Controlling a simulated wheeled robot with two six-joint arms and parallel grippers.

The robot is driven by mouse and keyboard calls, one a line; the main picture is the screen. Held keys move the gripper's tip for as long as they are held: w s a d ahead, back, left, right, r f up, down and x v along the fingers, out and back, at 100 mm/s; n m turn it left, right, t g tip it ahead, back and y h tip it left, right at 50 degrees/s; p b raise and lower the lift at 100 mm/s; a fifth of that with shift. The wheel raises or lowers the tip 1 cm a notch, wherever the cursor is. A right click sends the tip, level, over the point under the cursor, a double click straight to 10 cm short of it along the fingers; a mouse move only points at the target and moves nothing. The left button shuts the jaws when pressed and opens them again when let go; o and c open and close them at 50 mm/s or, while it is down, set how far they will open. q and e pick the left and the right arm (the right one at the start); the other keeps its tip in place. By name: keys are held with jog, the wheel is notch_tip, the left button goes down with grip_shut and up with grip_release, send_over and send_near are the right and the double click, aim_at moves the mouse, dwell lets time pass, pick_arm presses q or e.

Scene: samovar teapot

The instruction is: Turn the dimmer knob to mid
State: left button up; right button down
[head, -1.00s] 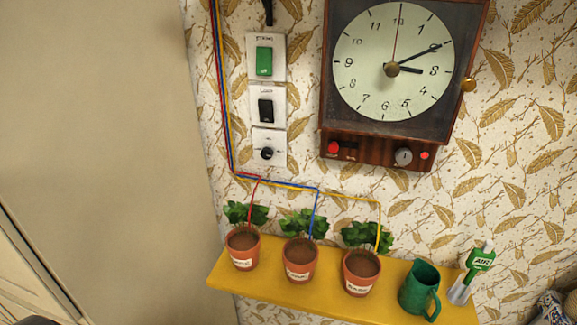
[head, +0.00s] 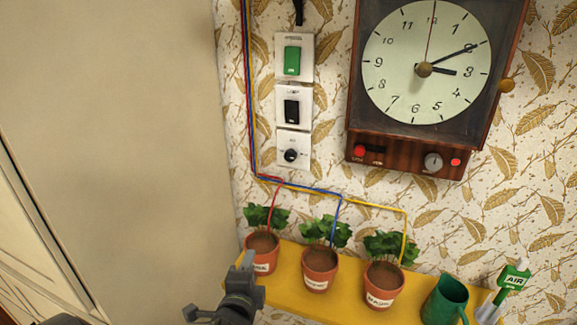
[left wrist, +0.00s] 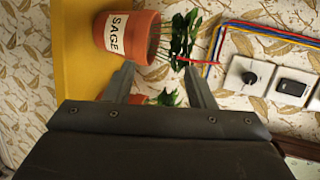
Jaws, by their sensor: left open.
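A small black round dimmer knob (head: 290,155) sits on the lowest of three white wall plates in the head view. In the left wrist view the knob (left wrist: 249,78) shows at the right, on its white plate. Its exact pointer angle is too small to read. My left gripper (head: 222,288) is open and empty at the bottom of the head view, in front of the shelf's left end, below and left of the knob and apart from it. In the left wrist view its fingers (left wrist: 160,84) stand apart before the sage pot. My right gripper is not in view.
A black switch (head: 292,110) and a green switch (head: 292,60) sit above the knob. A wooden clock (head: 424,70) hangs to the right. A yellow shelf (head: 285,298) holds potted plants (head: 320,270) and a green can (head: 445,300). Coloured wires (head: 249,100) run beside the plates.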

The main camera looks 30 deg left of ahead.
aim_at(290, 158)
pick_arm(q)
jog(key=w+d+r+m+t, duration=0.2)
jog(key=r+m+t, duration=0.1)
jog(key=r+m, duration=0.25)
jog(key=w+d+r+m+t, duration=0.1)
jog(key=w+r+m+t, duration=0.2)
jog(key=r+m, duration=0.3)
jog(key=shift+n+y, duration=0.3)
jog(key=shift+n, duration=0.35)
jog(key=p+x, duration=0.1)
jog(key=x, duration=1)
jog(key=r+p+x, duration=0.1)
jog(key=x, duration=0.5)
jog(key=shift+s+p, duration=0.1)
jog(key=shift+p, duration=0.25)
jog(key=shift+c, duration=0.3)
jog(key=shift+d, duration=0.1)
jog(key=c, duration=0.9)
